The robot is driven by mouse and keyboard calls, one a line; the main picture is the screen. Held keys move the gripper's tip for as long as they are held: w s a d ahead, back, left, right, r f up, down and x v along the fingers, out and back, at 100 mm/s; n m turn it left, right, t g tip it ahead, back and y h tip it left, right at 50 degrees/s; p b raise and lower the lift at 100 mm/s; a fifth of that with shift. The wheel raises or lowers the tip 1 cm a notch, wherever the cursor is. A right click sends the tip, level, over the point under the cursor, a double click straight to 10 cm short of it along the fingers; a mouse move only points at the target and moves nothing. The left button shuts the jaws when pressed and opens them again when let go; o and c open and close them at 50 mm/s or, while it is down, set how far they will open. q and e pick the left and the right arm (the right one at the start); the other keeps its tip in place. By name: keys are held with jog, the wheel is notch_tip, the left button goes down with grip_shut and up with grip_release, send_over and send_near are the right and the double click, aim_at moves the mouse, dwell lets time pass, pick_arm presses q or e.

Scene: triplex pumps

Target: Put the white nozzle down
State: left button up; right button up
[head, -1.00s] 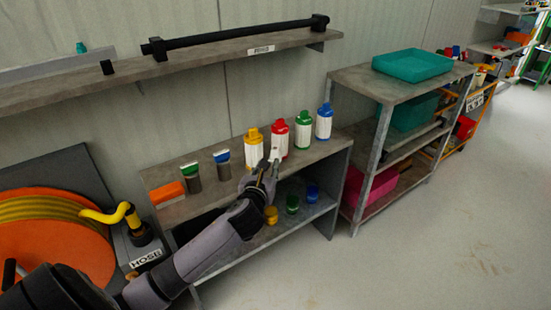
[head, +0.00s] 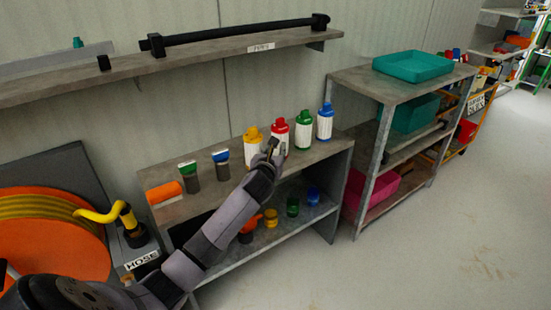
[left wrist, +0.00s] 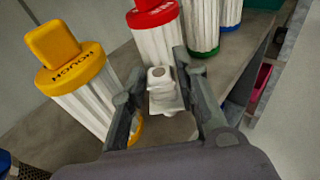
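The white nozzle (left wrist: 162,88) shows in the left wrist view between the two fingers of my left gripper (left wrist: 160,72), with both fingers close against its sides. In the head view my left gripper (head: 271,147) is over the front of the workbench shelf (head: 318,153), in front of the yellow-topped bottle (head: 253,143) and the red-topped bottle (head: 281,127); the nozzle is mostly hidden there. I cannot tell whether the nozzle touches the shelf. My right gripper is not in view.
A green-topped bottle (head: 303,130) and a blue-topped bottle (head: 325,122) stand to the right. Two dark cylinders and an orange piece (head: 164,193) are on the shelf's left. A hose reel (head: 50,245) stands at far left. A rack (head: 390,95) with trays is at right.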

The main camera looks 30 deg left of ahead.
pick_arm(q)
jog(key=shift+c, duration=0.2)
grip_shut()
jog(key=shift+r, duration=0.2)
